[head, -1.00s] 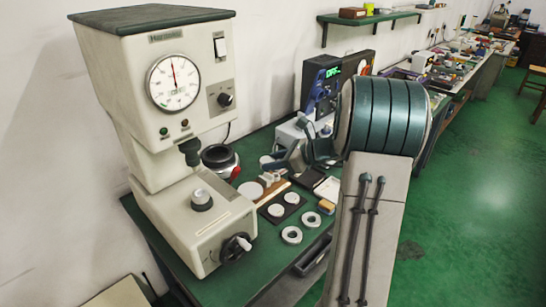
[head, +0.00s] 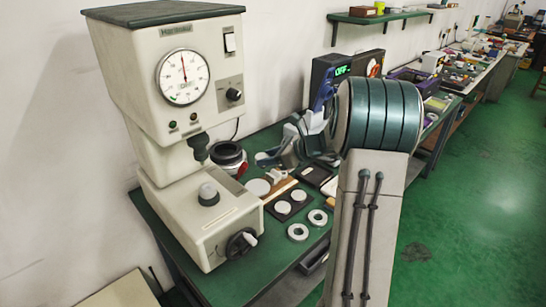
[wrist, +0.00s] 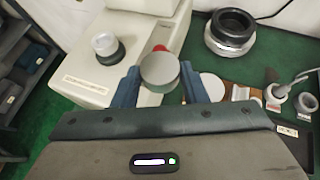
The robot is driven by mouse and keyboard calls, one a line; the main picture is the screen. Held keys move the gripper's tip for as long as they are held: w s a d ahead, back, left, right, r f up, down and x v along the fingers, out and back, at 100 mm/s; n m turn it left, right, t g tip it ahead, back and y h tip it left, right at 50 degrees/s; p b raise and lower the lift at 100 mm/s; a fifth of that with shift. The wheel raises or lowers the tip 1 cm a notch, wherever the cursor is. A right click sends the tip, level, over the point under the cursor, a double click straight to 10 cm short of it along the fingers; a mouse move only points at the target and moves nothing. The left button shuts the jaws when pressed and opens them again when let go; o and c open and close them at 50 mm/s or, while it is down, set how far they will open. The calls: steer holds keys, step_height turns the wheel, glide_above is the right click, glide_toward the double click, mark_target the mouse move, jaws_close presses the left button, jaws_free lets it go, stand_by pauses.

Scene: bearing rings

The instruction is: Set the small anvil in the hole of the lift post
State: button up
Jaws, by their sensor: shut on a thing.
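My gripper (wrist: 158,84) is shut on a round grey disc-topped piece, the small anvil (wrist: 160,68), with one blue finger on each side. Its underside is hidden from the wrist camera. In the head view my gripper (head: 268,158) is over the bench, right of the tester, and the anvil cannot be made out there. The lift post (head: 208,195) stands on the cream base of the tester, a dark collar with a pale top. It also shows in the wrist view (wrist: 107,47), left of the held anvil and apart from it. Its hole cannot be made out.
The dial tester (head: 170,80) overhangs the post with its dark nose (head: 198,146). A handwheel (head: 241,242) sticks out at the base's front. A black ring pot (wrist: 231,30), pale rings (head: 298,231) and a dark plate with discs (head: 293,203) lie on the green bench.

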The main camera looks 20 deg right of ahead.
steer(key=shift+a, duration=0.4)
steer(key=shift+w+a+b, duration=0.2)
steer(key=shift+a+b, duration=1.85)
steer(key=shift+a, duration=7)
steer(key=shift+w+d+r, duration=0.1)
steer(key=shift+d+r, duration=0.05)
steer(key=shift+d, duration=0.05)
steer(key=shift+w+d, duration=0.25)
steer(key=shift+d, duration=0.35)
